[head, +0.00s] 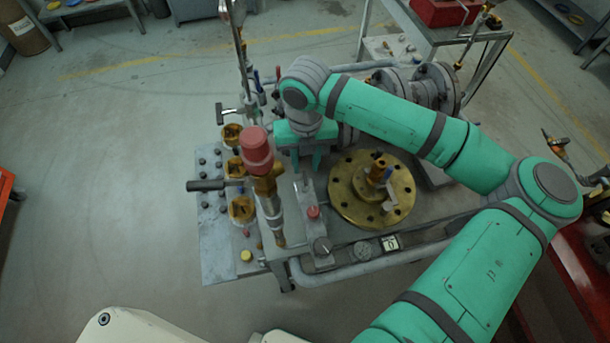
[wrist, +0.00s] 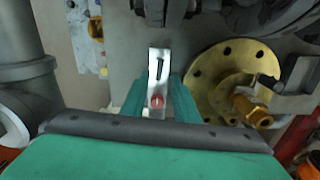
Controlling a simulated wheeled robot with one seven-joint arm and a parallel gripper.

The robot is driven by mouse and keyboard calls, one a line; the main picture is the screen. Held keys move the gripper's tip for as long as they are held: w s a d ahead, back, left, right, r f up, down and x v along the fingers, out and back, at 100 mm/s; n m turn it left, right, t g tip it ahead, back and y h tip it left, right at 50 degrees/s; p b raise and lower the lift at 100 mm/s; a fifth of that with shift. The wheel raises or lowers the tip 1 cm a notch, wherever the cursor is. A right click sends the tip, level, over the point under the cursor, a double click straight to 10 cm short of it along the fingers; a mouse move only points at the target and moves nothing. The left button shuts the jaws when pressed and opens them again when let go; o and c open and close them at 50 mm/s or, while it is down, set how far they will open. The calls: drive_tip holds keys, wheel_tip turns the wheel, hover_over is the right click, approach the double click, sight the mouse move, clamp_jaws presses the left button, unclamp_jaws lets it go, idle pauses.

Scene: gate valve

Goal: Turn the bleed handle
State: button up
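No part is labelled as the bleed handle, and I cannot tell for sure which one it is. One candidate is the small pale lever (head: 393,200) by the brass fitting (head: 377,170) on the round brass flange (head: 345,200). In the wrist view the flange (wrist: 205,85) is at right, with a grey lever-like piece (wrist: 295,78) beside its brass fitting (wrist: 250,110). Another is the dark bar handle (head: 205,185) at left, below a red cap. My gripper (head: 307,170) points down, left of the flange.
The red-capped valve (head: 257,150) stands tall at left. Large grey flanged pipework (head: 432,88) is behind. Open floor (head: 110,190) lies at left.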

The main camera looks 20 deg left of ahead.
sight(306, 177)
wheel_tip(306, 177, down, 7)
drive_tip(key=shift+f, duration=0.1)
idle(0.4)
clamp_jaws()
